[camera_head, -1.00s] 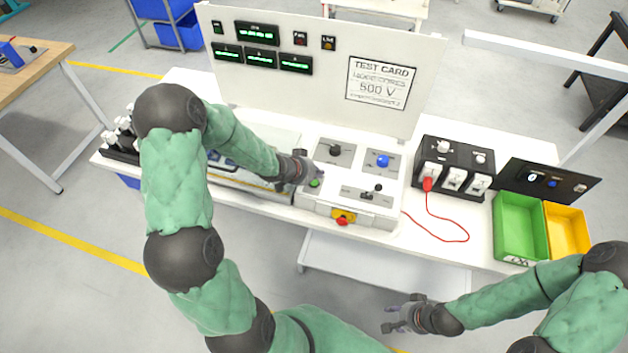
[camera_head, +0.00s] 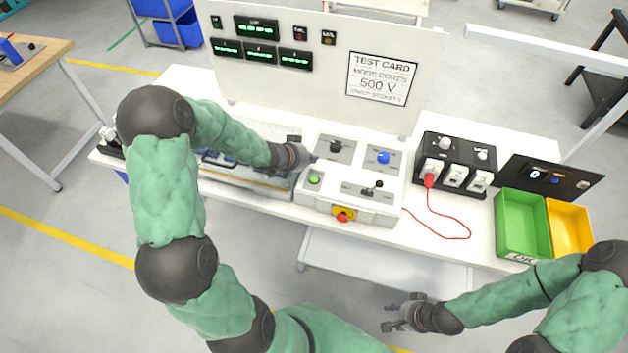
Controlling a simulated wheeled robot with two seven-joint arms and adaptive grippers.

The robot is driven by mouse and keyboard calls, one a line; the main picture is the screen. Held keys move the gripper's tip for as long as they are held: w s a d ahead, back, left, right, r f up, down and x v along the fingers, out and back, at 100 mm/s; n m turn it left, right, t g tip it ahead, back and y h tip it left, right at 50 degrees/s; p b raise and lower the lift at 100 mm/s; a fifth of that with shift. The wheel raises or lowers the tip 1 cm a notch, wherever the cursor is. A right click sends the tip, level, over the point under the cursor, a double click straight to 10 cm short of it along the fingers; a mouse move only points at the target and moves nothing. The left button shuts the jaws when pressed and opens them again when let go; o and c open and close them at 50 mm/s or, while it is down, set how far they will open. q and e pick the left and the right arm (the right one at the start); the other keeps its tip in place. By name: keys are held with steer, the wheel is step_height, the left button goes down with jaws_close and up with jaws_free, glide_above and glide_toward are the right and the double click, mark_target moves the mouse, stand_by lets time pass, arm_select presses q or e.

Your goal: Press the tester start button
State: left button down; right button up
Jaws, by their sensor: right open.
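The tester console (camera_head: 322,201) stands on the white bench, with a green button (camera_head: 314,179) at its left, a black knob (camera_head: 336,146), a blue knob (camera_head: 383,157), a black lever (camera_head: 372,188) and a red stop button on yellow (camera_head: 343,215). My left gripper (camera_head: 313,159) is above the console's left part, just behind the green button and apart from it. Its fingers are small and I cannot tell whether they are open. My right gripper (camera_head: 391,317) is open and empty, low in front of the bench.
A display panel (camera_head: 327,67) with green readouts and a 500 V test card stands behind the console. To the right are a black socket box (camera_head: 455,165) with a red lead (camera_head: 448,236), a green bin (camera_head: 521,224) and a yellow bin (camera_head: 568,232).

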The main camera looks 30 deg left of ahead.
arm_select(q)
steer(key=b, duration=0.5)
glide_above(311, 179)
step_height(311, 179, down, 6)
steer(key=shift+d+r, duration=0.1)
steer(key=shift+r, duration=0.05)
steer(key=shift+f+b, duration=0.8)
steer(key=shift+f, duration=0.05)
steer(key=shift+f, duration=0.1)
stand_by(0.3)
steer(key=shift+f, duration=0.3)
steer(key=shift+f+b, duration=0.45)
steer(key=shift+b, duration=0.05)
stand_by(0.6)
steer(key=shift+r, duration=0.1)
steer(key=shift+r+p, duration=0.8)
steer(key=shift+p, duration=0.2)
